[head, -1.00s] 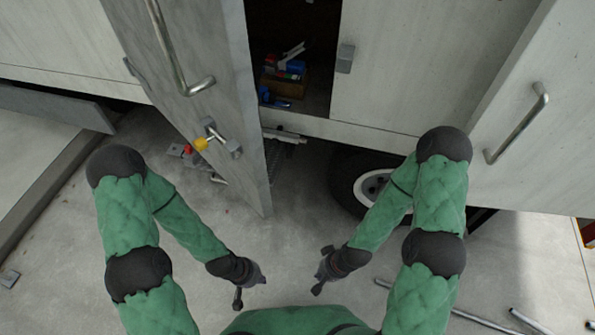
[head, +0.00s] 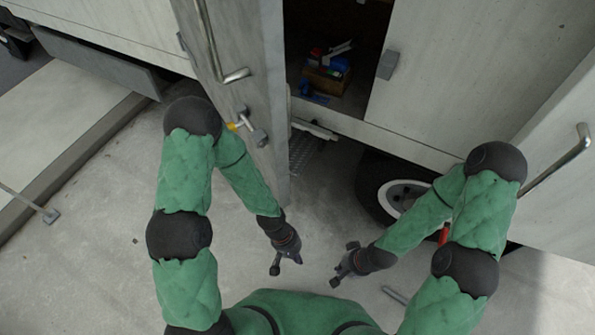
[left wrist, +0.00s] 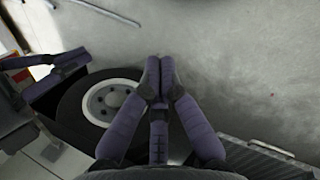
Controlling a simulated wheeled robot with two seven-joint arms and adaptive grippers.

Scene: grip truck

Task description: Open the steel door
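The grey steel door (head: 240,65) stands open in the head view, seen at a steep angle, left of a dark compartment opening (head: 335,55). It carries a bent bar handle (head: 212,45) and a latch (head: 250,129) with a yellow part. My left gripper (head: 286,266) is below the door's bottom edge, apart from it. In the left wrist view its fingers (left wrist: 157,75) are together with nothing between them. My right gripper (head: 342,275) hangs low to the right, touching nothing visible; its finger state is unclear. My left arm partly hides the latch area.
Inside the compartment is a box (head: 328,78) with red and blue items. A truck wheel (head: 395,195) is under the body at right, also in the left wrist view (left wrist: 105,100). Another panel with a handle (head: 560,165) stands at the far right. The floor between is mostly clear.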

